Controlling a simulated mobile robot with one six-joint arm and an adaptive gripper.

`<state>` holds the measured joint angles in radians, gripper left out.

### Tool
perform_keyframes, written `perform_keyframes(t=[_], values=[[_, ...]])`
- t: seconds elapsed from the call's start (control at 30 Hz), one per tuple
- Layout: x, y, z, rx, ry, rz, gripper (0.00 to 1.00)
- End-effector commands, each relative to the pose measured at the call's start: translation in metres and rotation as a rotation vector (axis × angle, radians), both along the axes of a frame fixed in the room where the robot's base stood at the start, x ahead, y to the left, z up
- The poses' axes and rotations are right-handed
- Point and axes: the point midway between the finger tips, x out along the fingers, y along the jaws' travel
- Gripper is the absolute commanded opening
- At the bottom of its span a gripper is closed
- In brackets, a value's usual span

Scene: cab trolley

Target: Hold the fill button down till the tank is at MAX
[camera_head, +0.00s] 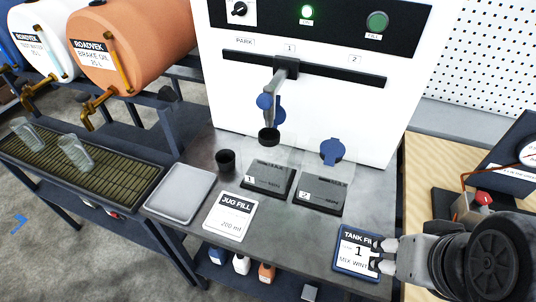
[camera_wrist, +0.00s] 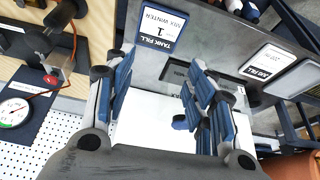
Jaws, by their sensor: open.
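The FILL button (camera_head: 377,21) is a round green button at the upper right of the white machine panel (camera_head: 330,120). A lit green lamp (camera_head: 307,12) is left of it. The dispensing arm (camera_head: 285,70) is at mark 1 on the dark rail, above tank 1, a clear tank on a black base (camera_head: 268,178). A second clear tank on a base (camera_head: 320,195) has a blue cap (camera_head: 332,151). Fluid level and MAX mark are too small to read. My gripper (camera_head: 376,255) is open and empty by the TANK FILL card (camera_head: 347,262), far from the button; its fingers (camera_wrist: 160,95) are apart.
A JUG FILL card (camera_head: 231,216), a grey tray (camera_head: 180,192) and a black cup (camera_head: 226,161) occupy the bench. Drums, including an orange one (camera_head: 135,45), stand left above a grated drip tray (camera_head: 80,170). A gauge (camera_wrist: 15,112) and red-knobbed fitting lie right.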

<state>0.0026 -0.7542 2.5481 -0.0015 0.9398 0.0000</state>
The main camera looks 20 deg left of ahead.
Motion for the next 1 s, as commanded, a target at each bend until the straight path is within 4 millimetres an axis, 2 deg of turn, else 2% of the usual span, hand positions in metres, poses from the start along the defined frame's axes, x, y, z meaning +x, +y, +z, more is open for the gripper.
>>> perform_keyframes(t=[0.33, 1.0], values=[[0.0, 0.0, 0.0, 0.0, 0.0, 0.0, 0.5], [0.0, 0.0, 0.0, 0.0, 0.0, 0.0, 0.06]])
